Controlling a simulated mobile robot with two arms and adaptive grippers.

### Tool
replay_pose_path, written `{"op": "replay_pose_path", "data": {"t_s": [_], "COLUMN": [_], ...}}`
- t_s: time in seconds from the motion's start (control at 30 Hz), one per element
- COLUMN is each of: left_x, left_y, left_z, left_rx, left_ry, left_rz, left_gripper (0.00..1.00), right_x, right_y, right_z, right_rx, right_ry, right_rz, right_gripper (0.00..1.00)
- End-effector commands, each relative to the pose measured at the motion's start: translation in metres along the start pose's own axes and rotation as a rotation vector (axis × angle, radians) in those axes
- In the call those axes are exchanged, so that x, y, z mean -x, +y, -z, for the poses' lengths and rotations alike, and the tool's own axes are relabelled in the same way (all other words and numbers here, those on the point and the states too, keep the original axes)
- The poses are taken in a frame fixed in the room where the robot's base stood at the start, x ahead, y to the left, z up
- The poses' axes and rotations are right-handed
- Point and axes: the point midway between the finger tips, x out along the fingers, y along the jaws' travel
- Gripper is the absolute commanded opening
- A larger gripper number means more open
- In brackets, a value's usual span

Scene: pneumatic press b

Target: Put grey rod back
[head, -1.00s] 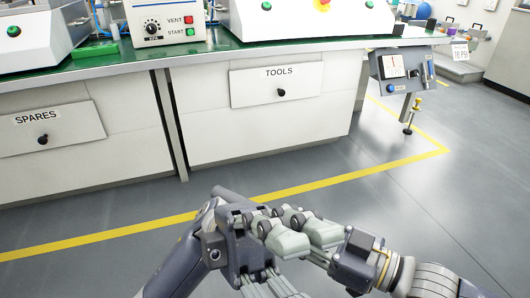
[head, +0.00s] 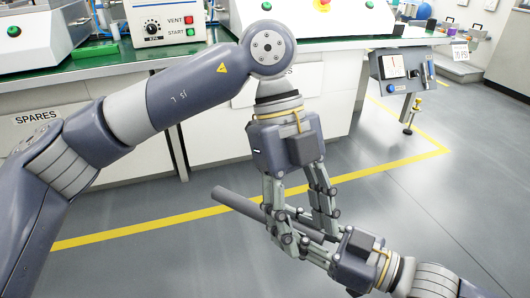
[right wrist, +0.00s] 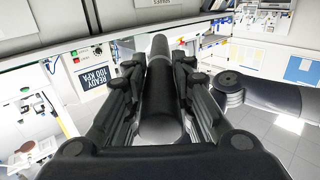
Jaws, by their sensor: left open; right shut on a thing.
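The grey rod (head: 237,203) is a plain dark cylinder held aslant above the floor in the head view, its free end toward the upper left. My right gripper (head: 303,234) comes in from the lower right and is shut on the rod; the right wrist view shows the rod (right wrist: 160,112) lengthwise between its fingers. My left gripper (head: 309,222) points down from above, open, its fingers overlapping the rod and right fingers in the head view. I cannot tell whether it touches the rod. The rod's far part is hidden behind the fingers.
A white workbench with a green top (head: 340,44) stands ahead, carrying machines and a VENT/START control box (head: 164,21). A SPARES drawer (head: 38,120) is partly covered by my left arm. A gauge box (head: 398,72) hangs at the bench's right end.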

Motion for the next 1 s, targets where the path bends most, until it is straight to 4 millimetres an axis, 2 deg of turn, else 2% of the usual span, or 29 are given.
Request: {"op": "replay_pose_path", "data": {"t_s": [0.1, 0.23, 0.33, 0.47, 0.57, 0.67, 1.0], "left_x": [0.034, 0.066, 0.084, 0.093, 0.088, 0.076, 0.018], "left_y": [-0.001, 0.002, 0.004, 0.006, 0.007, 0.007, 0.007], "left_z": [-0.028, -0.048, -0.057, -0.062, -0.067, -0.072, -0.101], "left_rx": [0.182, 0.344, 0.426, 0.478, 0.487, 0.486, 0.484], "left_ry": [-0.19, -0.337, -0.406, -0.448, -0.455, -0.454, -0.451], "left_rz": [0.025, 0.064, 0.089, 0.107, 0.109, 0.106, 0.106], "left_gripper": [0.47, 0.47, 0.47, 0.47, 0.47, 0.47, 0.47], "right_x": [0.0, 0.0, 0.0, 0.0, 0.0, 0.0, 0.0], "right_y": [0.0, 0.0, 0.0, 0.0, 0.0, 0.0, 0.0], "right_z": [0.0, 0.0, 0.0, 0.0, 0.0, 0.0, 0.001], "right_rx": [0.0, 0.0, 0.0, 0.0, 0.0, 0.0, 0.0], "right_ry": [0.001, 0.001, 0.001, 0.001, 0.001, 0.001, 0.001], "right_rz": [0.0, 0.0, 0.0, 0.0, 0.0, 0.0, 0.0], "right_gripper": [0.0, 0.0, 0.0, 0.0, 0.0, 0.0, 0.0]}}
